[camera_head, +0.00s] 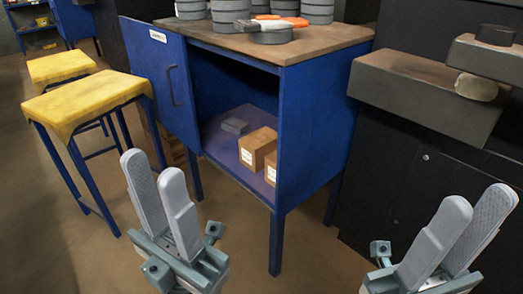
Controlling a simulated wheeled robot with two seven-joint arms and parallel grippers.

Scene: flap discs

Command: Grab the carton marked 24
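Two brown cartons stand on the floor of the open blue cabinet. The larger-looking carton (258,147) is nearer the middle and has a white label on its front. The other carton (271,168) sits to its right, partly hidden by the cabinet's right side, also with a white label. I cannot read the number on either label. My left gripper (153,166) is in front of the cabinet at lower left, fingers apart and empty. My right gripper (477,198) is at lower right, fingers apart and empty, away from the cartons.
The blue cabinet (316,125) has its door (160,80) swung open to the left. A grey item (235,126) lies inside. Grey disc stacks (229,14) and an orange-handled tool (270,23) are on top. Yellow-topped stools (85,103) stand left; dark machinery (425,95) stands right.

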